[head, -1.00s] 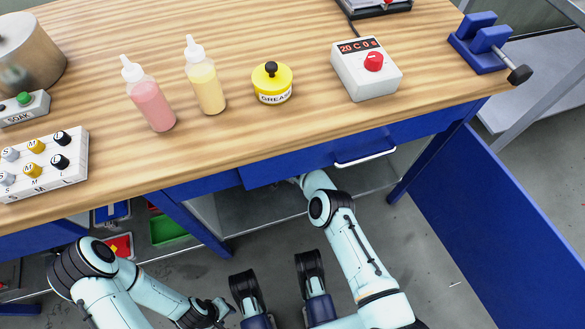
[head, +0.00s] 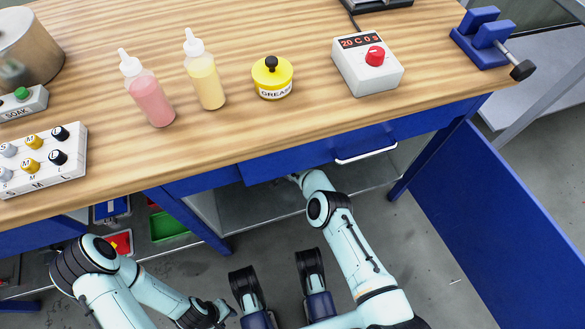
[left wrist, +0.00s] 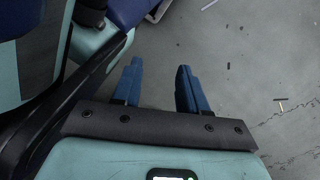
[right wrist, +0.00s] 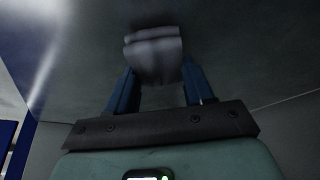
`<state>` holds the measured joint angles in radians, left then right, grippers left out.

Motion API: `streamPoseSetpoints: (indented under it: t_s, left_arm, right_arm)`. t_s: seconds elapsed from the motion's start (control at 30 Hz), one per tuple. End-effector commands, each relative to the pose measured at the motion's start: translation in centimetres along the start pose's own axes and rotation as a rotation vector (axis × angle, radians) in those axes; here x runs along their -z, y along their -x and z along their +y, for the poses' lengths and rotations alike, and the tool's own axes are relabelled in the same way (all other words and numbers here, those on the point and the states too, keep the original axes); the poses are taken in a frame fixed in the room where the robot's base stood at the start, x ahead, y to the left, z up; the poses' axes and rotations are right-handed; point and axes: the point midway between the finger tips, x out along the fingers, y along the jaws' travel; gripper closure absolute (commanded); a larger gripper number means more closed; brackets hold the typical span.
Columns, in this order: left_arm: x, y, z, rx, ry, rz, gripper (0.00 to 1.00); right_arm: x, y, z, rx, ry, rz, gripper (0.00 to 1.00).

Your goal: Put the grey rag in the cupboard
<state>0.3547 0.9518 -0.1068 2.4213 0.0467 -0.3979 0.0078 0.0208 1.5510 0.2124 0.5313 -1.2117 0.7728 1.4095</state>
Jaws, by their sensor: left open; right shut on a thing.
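The grey rag (right wrist: 153,52) is a folded, soft bundle, seen in the right wrist view. My right gripper (right wrist: 158,80) is shut on it, with one blue finger on each side. In the head view the right arm reaches under the workbench into the cupboard (head: 262,212), and its hand is mostly hidden by the bench edge. A grey surface lies close beyond the rag; I cannot tell whether they touch. My left gripper (head: 222,309) is low in the head view; in the left wrist view (left wrist: 159,75) it is open and empty over the grey floor.
The open blue door (head: 495,225) stands on the right. A drawer with a white handle (head: 366,156) is above the opening. The benchtop (head: 225,140) holds bottles, a grease pot (head: 272,78) and a control box (head: 367,66). Bins (head: 168,228) sit under the bench at left.

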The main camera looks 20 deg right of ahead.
Motion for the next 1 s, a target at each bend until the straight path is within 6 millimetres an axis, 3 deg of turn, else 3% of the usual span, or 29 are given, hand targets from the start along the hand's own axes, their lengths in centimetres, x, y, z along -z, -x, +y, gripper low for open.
streamPoseSetpoints:
  t_s: [0.33, 0.37, 0.4, 0.43, 0.77, 1.0]
  left_arm:
    - [0.0, 0.0, 0.0, 0.000, 0.000, 0.001, 0.57]
    - [0.0, 0.0, 0.0, 0.000, 0.000, 0.001, 0.57]
    - [0.0, 0.0, 0.0, 0.000, 0.000, 0.001, 0.57]
    - [0.0, 0.0, 0.0, 0.000, 0.000, 0.001, 0.57]
    - [0.1, 0.0, 0.0, -0.001, -0.001, 0.002, 0.57]
    - [0.8, 0.7, 0.8, -0.015, -0.011, 0.035, 0.57]
  right_arm:
    - [-0.3, -0.7, 0.0, 0.000, 0.001, 0.000, 0.82]
    - [-0.3, -0.6, 0.0, 0.000, 0.001, 0.000, 0.38]
    - [-0.3, -0.6, 0.0, 0.000, 0.001, 0.000, 0.25]
    - [-0.3, -0.6, 0.0, 0.000, 0.001, 0.000, 0.18]
    - [-0.2, -0.5, 0.0, 0.000, 0.001, 0.000, 0.18]
    - [1.3, 0.9, 0.0, 0.001, 0.001, 0.002, 0.18]
